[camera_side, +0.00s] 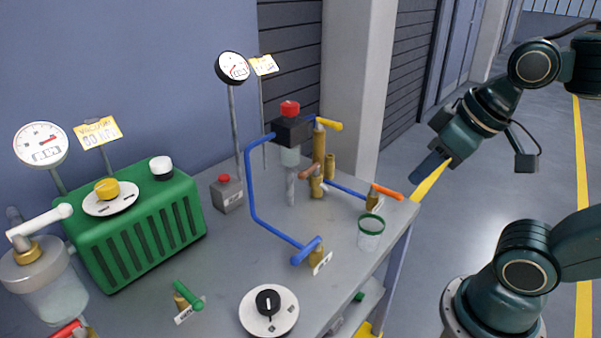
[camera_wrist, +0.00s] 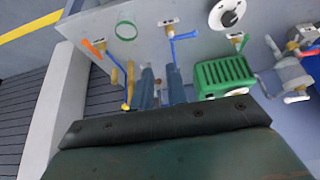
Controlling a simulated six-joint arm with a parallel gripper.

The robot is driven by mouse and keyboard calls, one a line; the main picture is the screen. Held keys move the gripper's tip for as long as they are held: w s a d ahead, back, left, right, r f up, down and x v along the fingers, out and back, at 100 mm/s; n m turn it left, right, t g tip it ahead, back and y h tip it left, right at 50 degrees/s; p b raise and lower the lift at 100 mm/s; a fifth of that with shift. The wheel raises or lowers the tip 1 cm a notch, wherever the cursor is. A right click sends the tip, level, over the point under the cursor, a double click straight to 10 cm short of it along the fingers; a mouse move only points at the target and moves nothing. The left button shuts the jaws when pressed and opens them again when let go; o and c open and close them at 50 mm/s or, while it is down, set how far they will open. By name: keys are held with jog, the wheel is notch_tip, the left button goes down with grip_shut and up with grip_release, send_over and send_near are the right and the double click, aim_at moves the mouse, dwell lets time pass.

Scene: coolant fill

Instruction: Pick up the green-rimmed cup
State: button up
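The green-rimmed cup (camera_side: 370,240) is clear and stands upright near the right edge of the grey bench. It also shows in the wrist view as a green ring (camera_wrist: 126,31) at upper left. My gripper (camera_side: 420,183) is in the air beyond the bench's right edge, above and to the right of the cup, and clear of it. In the wrist view its two blue-grey fingers (camera_wrist: 161,80) stand apart with a narrow gap and nothing held between them.
An orange-handled valve (camera_side: 386,192) and brass fittings stand just behind the cup. A blue pipe (camera_side: 270,230) rises to its left. A green ribbed box (camera_side: 140,235), gauges and a dial plate (camera_side: 268,312) occupy the bench. The air between gripper and cup looks clear.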

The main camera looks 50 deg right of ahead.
jog(key=o, duration=1.4)
jog(key=shift+c, duration=0.2)
jog(key=m+g+y, duration=0.1)
jog(key=m+g, duration=0.4)
jog(key=m, duration=1.8)
send_near(373, 222)
jog(key=shift+d+r, duration=0.2)
jog(key=shift+r, duration=0.3)
jog(key=shift+f, duration=0.1)
jog(key=shift+n, duration=0.3)
jog(key=shift+w+a+f, duration=0.1)
jog(key=shift+a+f, duration=0.05)
jog(key=shift+f, duration=1.25)
jog(key=shift+w+a+f, duration=0.1)
jog(key=shift+a+f, duration=0.05)
jog(key=shift+f, duration=1.25)
jog(key=shift+a+f, duration=0.2)
jog(key=shift+f, duration=1.15)
jog(key=shift+f, duration=0.1)
